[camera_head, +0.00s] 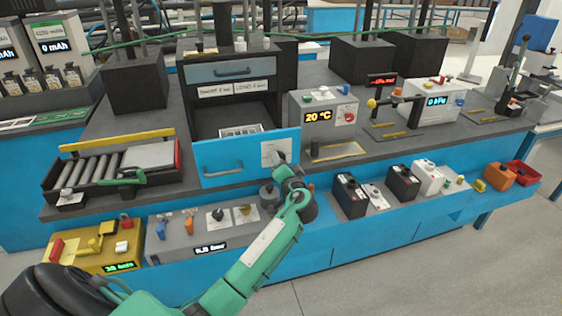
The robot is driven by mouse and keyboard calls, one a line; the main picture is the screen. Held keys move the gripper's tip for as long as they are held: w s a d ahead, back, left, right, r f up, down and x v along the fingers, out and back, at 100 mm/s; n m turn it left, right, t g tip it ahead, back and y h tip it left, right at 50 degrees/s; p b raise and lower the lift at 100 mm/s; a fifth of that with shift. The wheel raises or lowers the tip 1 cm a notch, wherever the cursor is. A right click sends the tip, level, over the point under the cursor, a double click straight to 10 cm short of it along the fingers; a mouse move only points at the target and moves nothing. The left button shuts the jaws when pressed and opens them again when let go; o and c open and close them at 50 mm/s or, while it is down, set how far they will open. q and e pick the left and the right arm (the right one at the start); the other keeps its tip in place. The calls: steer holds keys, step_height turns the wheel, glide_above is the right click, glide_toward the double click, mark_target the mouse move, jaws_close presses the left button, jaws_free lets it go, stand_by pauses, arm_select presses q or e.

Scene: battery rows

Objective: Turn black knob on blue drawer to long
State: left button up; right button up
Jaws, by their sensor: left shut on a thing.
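The blue drawer (222,151) sticks out below the dark cabinet at the middle, with its handle (222,170) on the left of its front. A pale plate (268,152) is on the right of that front. My left gripper (281,166) is at the lower right of this plate, shut on the black knob. The gripper hides the knob, so its pointing direction cannot be told. Labels reading SHORT and LONG (235,89) are on the cabinet above the open drawer. My right gripper is not in view.
A box reading 20 °C (319,118) stands right of the drawer. A roller tray (110,170) is on its left. A lower grey panel with knobs (180,243) lies beneath, next to a yellow box (88,252). Black battery boxes (350,195) stand to the right of my arm.

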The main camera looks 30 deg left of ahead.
arm_select(q)
steer(key=shift+m, duration=0.6)
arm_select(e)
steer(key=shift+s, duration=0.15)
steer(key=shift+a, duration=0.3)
arm_select(q)
steer(key=o, duration=1)
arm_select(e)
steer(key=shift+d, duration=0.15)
arm_select(q)
steer(key=b+v, duration=0.2)
steer(key=v, duration=1.2)
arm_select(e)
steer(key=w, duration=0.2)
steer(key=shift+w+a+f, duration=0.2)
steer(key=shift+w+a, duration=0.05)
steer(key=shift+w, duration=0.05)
